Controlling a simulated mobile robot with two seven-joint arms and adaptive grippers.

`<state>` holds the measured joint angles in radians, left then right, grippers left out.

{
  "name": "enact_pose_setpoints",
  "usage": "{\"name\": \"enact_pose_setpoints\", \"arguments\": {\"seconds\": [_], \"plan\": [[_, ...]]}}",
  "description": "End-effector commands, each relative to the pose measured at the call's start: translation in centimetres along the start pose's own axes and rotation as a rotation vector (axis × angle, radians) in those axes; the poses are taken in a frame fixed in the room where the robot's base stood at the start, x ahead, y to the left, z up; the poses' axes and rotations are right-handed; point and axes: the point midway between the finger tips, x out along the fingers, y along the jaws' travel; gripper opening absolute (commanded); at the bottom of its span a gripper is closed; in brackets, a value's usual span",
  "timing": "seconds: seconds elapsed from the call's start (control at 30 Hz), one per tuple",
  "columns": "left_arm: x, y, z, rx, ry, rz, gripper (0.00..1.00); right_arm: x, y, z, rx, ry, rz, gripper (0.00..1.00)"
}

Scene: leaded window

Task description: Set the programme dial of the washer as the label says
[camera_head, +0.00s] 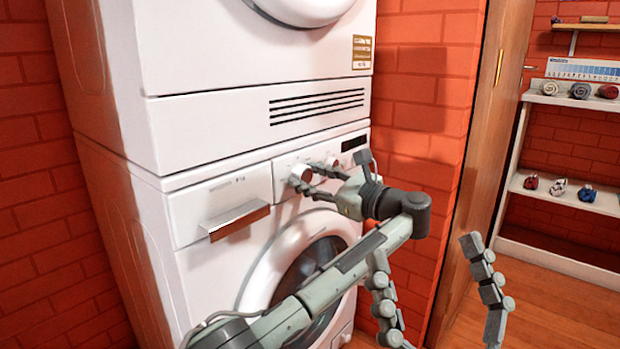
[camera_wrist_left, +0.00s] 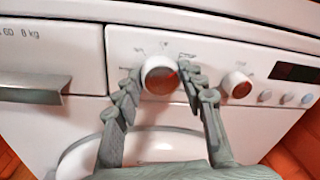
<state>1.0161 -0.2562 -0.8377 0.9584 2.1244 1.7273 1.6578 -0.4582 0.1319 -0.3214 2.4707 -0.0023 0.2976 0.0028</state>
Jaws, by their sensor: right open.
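The white washer (camera_head: 185,270) stands under a dryer, its control panel tilted in the head view. The round white programme dial (camera_head: 300,175) is on that panel; it also shows in the left wrist view (camera_wrist_left: 160,75), with small marks around it too blurred to read. My left gripper (camera_head: 318,178) has a finger on each side of the dial, and both tips appear to touch its rim in the left wrist view (camera_wrist_left: 160,72). A brown label (camera_head: 362,52) is on the dryer front; its text is unreadable. My right gripper (camera_head: 425,255) is open and empty at lower right.
A second, smaller knob (camera_wrist_left: 237,86) and a dark display (camera_wrist_left: 294,72) are right of the dial. A drawer handle (camera_head: 238,219) sticks out at left. The round door (camera_head: 262,268) is below. A wooden door (camera_head: 483,150) and shelves (camera_head: 570,193) stand at right.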

Motion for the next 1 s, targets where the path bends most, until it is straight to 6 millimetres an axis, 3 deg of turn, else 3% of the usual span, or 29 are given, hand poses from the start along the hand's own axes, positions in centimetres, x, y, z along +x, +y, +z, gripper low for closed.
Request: {"name": "enact_pose_setpoints", "arguments": {"seconds": [0.17,0.37,0.73,0.87,1.0], "plan": [[0.0,0.0,0.0,0.000,0.000,0.001,0.11,0.0,0.0,0.0,0.000,0.000,0.000,0.86],[-0.2,-0.1,-0.1,0.006,0.005,-0.001,0.11,-0.2,0.0,0.0,0.000,0.013,0.000,0.86],[-0.3,-0.3,0.1,0.152,0.015,-0.003,0.11,-0.9,0.4,-3.6,-0.012,0.245,0.003,0.86],[-0.2,-0.4,0.7,0.248,0.015,0.002,0.11,0.1,0.1,-2.0,-0.004,0.104,0.001,0.86],[-0.1,-0.5,0.8,0.374,0.024,0.006,0.11,0.4,-0.3,1.4,0.009,-0.131,-0.002,0.86]]}}
